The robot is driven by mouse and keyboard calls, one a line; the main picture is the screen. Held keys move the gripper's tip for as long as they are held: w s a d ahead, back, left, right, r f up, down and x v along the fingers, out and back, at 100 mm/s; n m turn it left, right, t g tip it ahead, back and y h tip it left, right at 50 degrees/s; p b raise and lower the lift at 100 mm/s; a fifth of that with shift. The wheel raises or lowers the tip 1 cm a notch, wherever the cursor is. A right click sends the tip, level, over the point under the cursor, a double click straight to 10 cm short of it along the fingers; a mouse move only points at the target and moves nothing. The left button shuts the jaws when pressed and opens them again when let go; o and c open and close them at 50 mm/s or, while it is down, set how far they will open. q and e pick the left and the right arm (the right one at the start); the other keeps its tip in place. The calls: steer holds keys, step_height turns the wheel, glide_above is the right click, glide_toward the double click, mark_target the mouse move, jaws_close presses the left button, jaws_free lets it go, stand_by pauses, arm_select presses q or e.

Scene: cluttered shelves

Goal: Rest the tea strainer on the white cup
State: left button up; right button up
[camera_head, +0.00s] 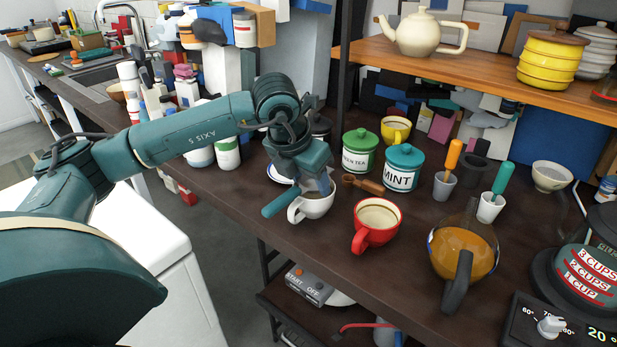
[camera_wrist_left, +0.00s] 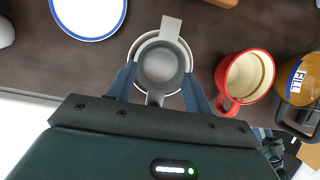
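The white cup (camera_head: 316,208) stands on the dark counter, left of the red mug. The grey tea strainer (camera_wrist_left: 161,64) shows from above in the left wrist view, round with a flat tab pointing to the far side. It lies over the mouth of the white cup, whose rim (camera_wrist_left: 136,48) shows around it. My left gripper (camera_head: 292,190) is low over the cup and hides part of it in the head view. In the left wrist view its fingers (camera_wrist_left: 160,72) are spread on either side of the strainer, with no clear grip on it. My right gripper is not in view.
The red mug (camera_head: 377,222) and a glass teapot (camera_head: 462,252) stand to the right. Green (camera_head: 360,152) and teal-lidded (camera_head: 404,168) canisters and a wooden scoop (camera_head: 364,185) are behind. A blue-rimmed saucer (camera_wrist_left: 88,14) lies nearby. A wooden shelf (camera_head: 470,68) overhangs the back.

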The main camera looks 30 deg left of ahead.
arm_select(q)
steer(key=o, duration=0.5)
steer(key=v, duration=1.3)
steer(key=shift+r+p, duration=0.1)
steer(key=shift+p, duration=0.25)
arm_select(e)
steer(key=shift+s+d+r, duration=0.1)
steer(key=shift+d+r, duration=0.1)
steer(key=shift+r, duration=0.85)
